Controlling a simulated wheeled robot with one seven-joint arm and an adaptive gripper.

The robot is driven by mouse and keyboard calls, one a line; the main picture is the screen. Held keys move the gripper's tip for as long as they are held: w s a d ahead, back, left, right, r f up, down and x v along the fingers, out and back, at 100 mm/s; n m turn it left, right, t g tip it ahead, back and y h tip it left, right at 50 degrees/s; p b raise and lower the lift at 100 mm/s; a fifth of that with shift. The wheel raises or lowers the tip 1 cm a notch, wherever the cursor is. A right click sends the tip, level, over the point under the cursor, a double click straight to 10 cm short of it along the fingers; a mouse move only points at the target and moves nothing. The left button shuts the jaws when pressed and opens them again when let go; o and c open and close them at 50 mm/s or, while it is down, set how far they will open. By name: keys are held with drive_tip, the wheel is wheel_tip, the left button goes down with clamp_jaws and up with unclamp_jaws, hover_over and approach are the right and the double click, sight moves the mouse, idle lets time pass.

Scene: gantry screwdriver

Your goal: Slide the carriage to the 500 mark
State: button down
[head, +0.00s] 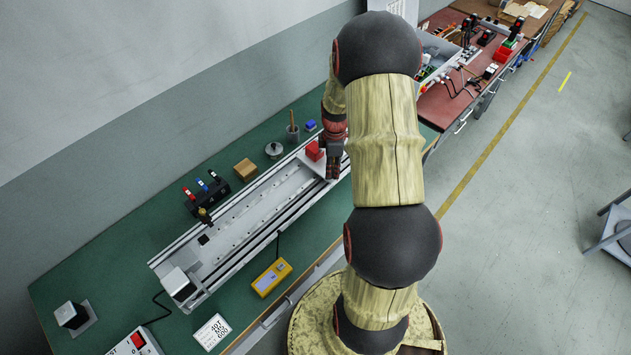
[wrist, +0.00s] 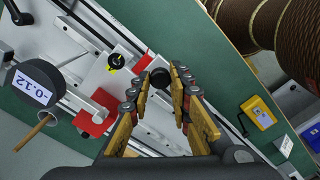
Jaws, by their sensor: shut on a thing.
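The linear rail (head: 245,215) runs diagonally along the green bench. The pale carriage (head: 314,162) sits near its far right end, with a red block (head: 314,150) on it, partly hidden by my arm. In the wrist view the carriage plate (wrist: 122,86) carries red parts (wrist: 97,112) and a black knob with a yellow pointer (wrist: 117,63). My gripper (head: 333,172) is at the carriage's front side. In the wrist view my gripper (wrist: 163,82) is shut on a small black knob (wrist: 160,77) between its fingertips. I cannot read the rail's scale or the 500 mark.
A yellow handheld box (head: 271,277) and a white card (head: 212,331) with print lie in front of the rail. Behind it stand a wooden block (head: 245,169), a round gauge (head: 274,149) and a black rack with coloured handles (head: 207,190). The rail left of the carriage looks mostly clear.

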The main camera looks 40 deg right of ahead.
drive_tip(key=d, duration=0.7)
drive_tip(key=shift+w+d, duration=0.1)
drive_tip(key=shift+d, duration=0.1)
drive_tip(key=shift+r, duration=0.1)
drive_tip(key=c, duration=1.8)
unclamp_jaws()
drive_tip(key=shift+d, duration=0.2)
drive_tip(key=shift+o, duration=0.9)
drive_tip(key=shift+a, duration=0.1)
wheel_tip(320, 180, up, 12)
